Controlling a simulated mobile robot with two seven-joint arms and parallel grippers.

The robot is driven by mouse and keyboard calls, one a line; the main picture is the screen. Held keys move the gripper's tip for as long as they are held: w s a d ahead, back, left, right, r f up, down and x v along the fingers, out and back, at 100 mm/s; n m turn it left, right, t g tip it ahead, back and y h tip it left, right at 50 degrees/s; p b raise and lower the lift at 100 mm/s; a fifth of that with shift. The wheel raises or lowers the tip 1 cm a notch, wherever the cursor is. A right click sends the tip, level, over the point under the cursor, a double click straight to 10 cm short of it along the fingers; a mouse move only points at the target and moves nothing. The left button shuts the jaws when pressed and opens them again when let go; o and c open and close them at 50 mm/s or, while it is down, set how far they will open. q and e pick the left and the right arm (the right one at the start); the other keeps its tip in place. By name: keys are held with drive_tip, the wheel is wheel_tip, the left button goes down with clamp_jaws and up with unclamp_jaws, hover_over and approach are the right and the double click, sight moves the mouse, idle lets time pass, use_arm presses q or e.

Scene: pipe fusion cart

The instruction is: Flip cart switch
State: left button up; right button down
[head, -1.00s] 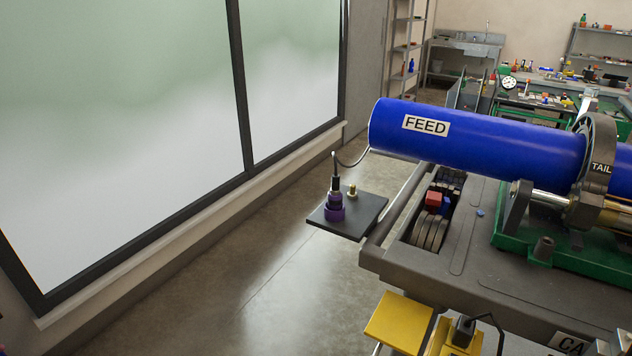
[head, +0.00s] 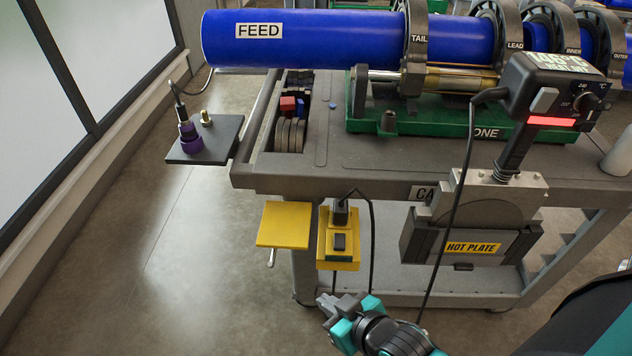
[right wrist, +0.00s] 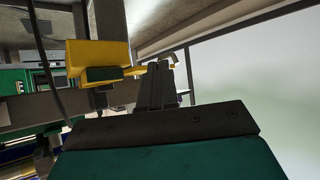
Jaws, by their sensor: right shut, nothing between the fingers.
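The cart switch is a dark rocker (head: 339,242) on the front of a yellow box (head: 341,264) below the cart's front edge. A black plug and cord enter the top of the box. In the right wrist view the yellow box (right wrist: 98,58) shows beyond the dark fingers (right wrist: 155,90). My left gripper is not in view.
A yellow plate (head: 283,224) sticks out left of the box. The hot plate (head: 470,240) hangs at the right, with its control head (head: 550,92) and cables. A blue FEED pipe (head: 320,40) lies above the cart. Floor is clear at left.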

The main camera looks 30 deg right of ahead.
drive_tip(key=w+d+r+n+g+y+b, duration=0.1)
drive_tip(key=w+r+n+g+b, duration=0.15)
drive_tip(key=w, duration=0.45)
drive_tip(key=w+d+r+n+g+y+b, duration=0.1)
drive_tip(key=w+r+n+g+y+b, duration=0.15)
drive_tip(key=w, duration=0.35)
drive_tip(key=s+d+r+n+g+h+b, duration=0.2)
drive_tip(key=d+r+n+g+h+b, duration=0.1)
drive_tip(key=d+r, duration=0.8)
drive_tip(key=shift+r+n+g+b, duration=0.5)
drive_tip(key=shift+r+n+g, duration=0.1)
drive_tip(key=shift+r, duration=0.1)
